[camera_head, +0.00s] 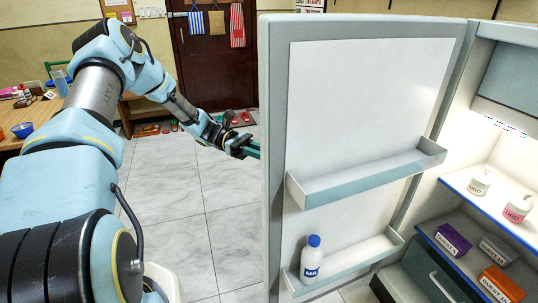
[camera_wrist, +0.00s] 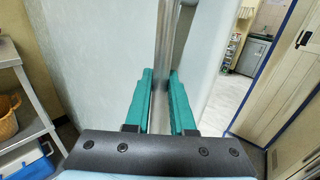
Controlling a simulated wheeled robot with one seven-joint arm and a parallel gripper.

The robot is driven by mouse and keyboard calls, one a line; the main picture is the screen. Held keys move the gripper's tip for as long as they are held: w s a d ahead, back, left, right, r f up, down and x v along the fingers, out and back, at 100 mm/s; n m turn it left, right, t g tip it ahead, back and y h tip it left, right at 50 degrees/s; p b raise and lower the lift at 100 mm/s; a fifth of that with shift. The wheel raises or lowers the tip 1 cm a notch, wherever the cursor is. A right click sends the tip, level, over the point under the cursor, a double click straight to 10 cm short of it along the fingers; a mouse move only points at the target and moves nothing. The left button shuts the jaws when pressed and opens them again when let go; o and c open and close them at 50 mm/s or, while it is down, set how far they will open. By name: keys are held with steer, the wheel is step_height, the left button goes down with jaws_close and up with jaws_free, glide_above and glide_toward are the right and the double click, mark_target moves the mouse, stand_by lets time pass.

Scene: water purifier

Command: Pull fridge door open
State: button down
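The fridge door (camera_head: 370,90) stands wide open, its white inner side and shelves facing the head camera. My gripper (camera_head: 252,150) reaches the outer side of the door near its left edge; the door hides the fingertips and handle in the head view. In the wrist view, the metal door handle (camera_wrist: 164,50) is a vertical bar running between the teal fingers of my gripper (camera_wrist: 161,78). The fingers look closed around it, close against both sides. The fridge interior (camera_head: 500,150) is lit and exposed at the right.
A milk bottle (camera_head: 312,258) stands in the lower door shelf (camera_head: 385,245). Jars and small boxes sit on the fridge shelves. A wooden table (camera_head: 40,115) is at the left. Tiled floor (camera_head: 180,195) left of the door is clear. A grey shelf rack (camera_wrist: 30,128) shows in the wrist view.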

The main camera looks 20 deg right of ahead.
steer(key=c, duration=0.8)
jaws_free()
steer(key=shift+o, duration=0.2)
steer(key=b+v, duration=0.3)
steer(key=v, duration=0.7)
steer(key=shift+w+a+b, duration=0.2)
steer(key=shift+w+b, duration=0.1)
steer(key=shift+b, duration=0.05)
steer(key=s+a+m+t+y, duration=0.2)
steer(key=s+a+t+y, duration=0.1)
steer(key=a, duration=0.5)
steer(key=s+a+r+m+t+y, duration=0.1)
steer(key=s+a+m+t+y, duration=0.2)
steer(key=s+a+t, duration=0.3)
steer(key=s+a+r+m+t+y, duration=0.1)
steer(key=s+a+m+t+y, duration=0.2)
steer(key=a+t, duration=0.4)
steer(key=s+a+y, duration=0.1)
steer(key=a, duration=0.1)
steer(key=shift+s+a, duration=0.3)
steer(key=shift+a, duration=0.05)
